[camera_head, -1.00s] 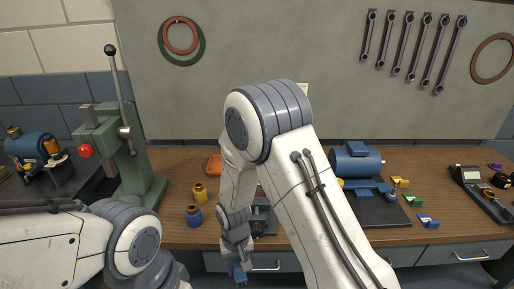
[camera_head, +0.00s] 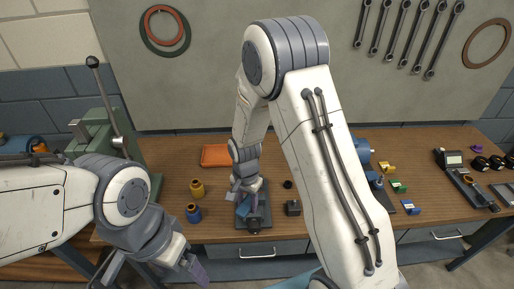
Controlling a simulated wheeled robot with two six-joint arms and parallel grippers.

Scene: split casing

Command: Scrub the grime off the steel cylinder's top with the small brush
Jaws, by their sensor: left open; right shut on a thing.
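My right gripper (camera_head: 243,203) is small in the picture, over a dark plate (camera_head: 266,220) near the table's front edge. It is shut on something. The thing in its jaws is too small and too covered by the fingers to make out, so I cannot tell whether it is the small brush. A dark, rounded upright part (camera_head: 254,224) stands on the plate just under the fingers. It may be the steel cylinder; its top and any grime are hidden. My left gripper (camera_head: 190,272) is open and empty, low at the left, in front of the table's edge.
A yellow spool (camera_head: 197,188) and a blue spool (camera_head: 193,213) stand left of the plate. An orange tray (camera_head: 216,155) lies behind. A small dark block (camera_head: 293,208) is right of the plate. My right arm hides part of a blue motor (camera_head: 364,152). A green press (camera_head: 97,130) stands at left.

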